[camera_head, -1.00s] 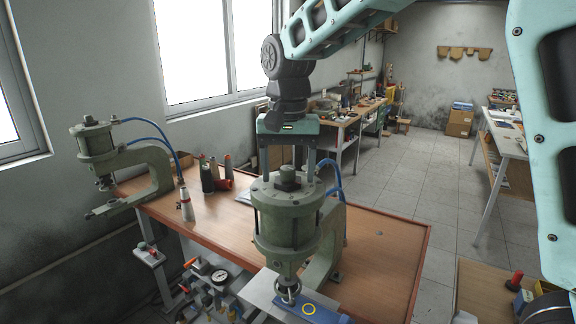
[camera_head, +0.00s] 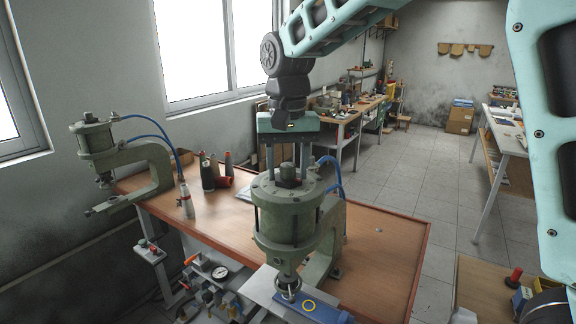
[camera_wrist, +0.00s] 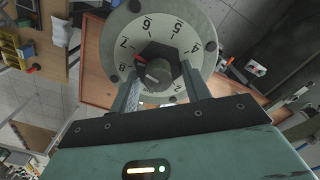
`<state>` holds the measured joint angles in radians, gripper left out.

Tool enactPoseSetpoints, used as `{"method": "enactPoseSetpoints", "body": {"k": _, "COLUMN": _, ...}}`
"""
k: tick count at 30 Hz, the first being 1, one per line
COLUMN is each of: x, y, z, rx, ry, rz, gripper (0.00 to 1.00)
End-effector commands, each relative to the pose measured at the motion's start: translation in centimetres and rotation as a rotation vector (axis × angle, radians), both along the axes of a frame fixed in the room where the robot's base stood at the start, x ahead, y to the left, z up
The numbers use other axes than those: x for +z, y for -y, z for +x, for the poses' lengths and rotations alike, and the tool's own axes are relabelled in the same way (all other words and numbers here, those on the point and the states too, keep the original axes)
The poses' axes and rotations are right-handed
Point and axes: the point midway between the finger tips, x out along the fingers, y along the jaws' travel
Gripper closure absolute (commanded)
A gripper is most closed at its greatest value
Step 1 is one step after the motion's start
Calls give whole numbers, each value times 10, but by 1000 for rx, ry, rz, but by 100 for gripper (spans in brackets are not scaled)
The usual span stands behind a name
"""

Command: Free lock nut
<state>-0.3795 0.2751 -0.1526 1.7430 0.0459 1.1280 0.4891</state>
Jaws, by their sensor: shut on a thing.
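The near press (camera_head: 290,225) is a green pneumatic cylinder on a curved frame at the front of the bench. Its round top plate carries a numbered dial (camera_wrist: 170,32), seen in the wrist view. At the dial's centre is a dark faceted lock nut (camera_wrist: 145,55) with a lighter knurled stem in its middle. It also shows small and dark on the press top in the head view (camera_head: 287,172). My gripper (camera_wrist: 160,80) points down from above, with its two fingers on either side of the nut and shut on it. The finger contact is partly hidden.
A second, similar press (camera_head: 95,140) stands at the left. Blue air hoses (camera_head: 333,175) rise behind the press. The bench's right part is mostly clear.

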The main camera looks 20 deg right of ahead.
Motion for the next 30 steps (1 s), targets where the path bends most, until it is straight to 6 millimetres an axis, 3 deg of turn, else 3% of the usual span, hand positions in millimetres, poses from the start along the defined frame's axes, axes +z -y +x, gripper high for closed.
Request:
{"method": "enactPoseSetpoints", "body": {"k": 18, "x": 1, "y": -4, "z": 1, "rx": 559, "ry": 3, "rz": 0, "gripper": 76}}
{"method": "enactPoseSetpoints", "body": {"k": 30, "x": 2, "y": -6, "z": 0, "rx": 829, "ry": 4, "rz": 0, "gripper": 76}}
